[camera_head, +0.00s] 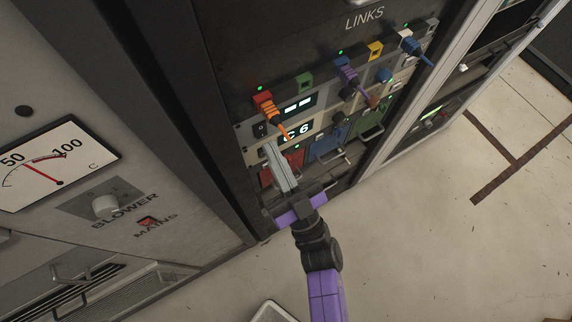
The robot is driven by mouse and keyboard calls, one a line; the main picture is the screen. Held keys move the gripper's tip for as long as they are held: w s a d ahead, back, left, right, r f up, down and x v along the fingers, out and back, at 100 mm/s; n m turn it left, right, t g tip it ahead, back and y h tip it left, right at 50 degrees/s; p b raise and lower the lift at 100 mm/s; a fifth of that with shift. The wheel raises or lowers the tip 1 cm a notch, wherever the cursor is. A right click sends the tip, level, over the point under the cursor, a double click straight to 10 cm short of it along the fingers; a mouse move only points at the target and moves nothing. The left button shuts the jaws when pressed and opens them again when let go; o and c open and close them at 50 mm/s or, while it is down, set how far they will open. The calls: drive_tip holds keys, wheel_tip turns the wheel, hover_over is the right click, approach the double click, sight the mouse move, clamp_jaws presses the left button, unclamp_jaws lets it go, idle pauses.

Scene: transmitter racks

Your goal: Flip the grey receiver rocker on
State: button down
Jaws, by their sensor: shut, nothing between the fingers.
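My gripper (270,148) is shut and empty. Its grey fingers point up at the rack front, with the tips over the left part of the receiver panel, just below and left of the lit "C 6" display (297,131). I cannot tell whether the tips touch the panel. A small dark switch (260,129) sits just above the tips, left of the displays. I cannot make out for sure which part is the grey receiver rocker or which way it is set; my fingers may hide it.
Above are coloured link sockets with an orange plug (263,98), a purple plug (345,68) and a blue plug (426,58). Red, blue and green modules with handles (371,133) lie below. A blower cabinet (105,206) stands left. Floor (430,240) at right is mostly clear.

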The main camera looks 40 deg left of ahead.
drive_tip(key=shift+w+a+f, duration=0.1)
drive_tip(key=shift+w+a, duration=0.1)
drive_tip(key=shift+a, duration=0.3)
drive_tip(key=shift+f, duration=0.1)
drive_tip(key=b, duration=0.2)
drive_tip(key=shift+w+a+f+y+b, duration=0.1)
drive_tip(key=shift+a+f+y+b, duration=0.1)
drive_tip(key=shift+f+y+b, duration=0.1)
drive_tip(key=shift+r+p, duration=0.35)
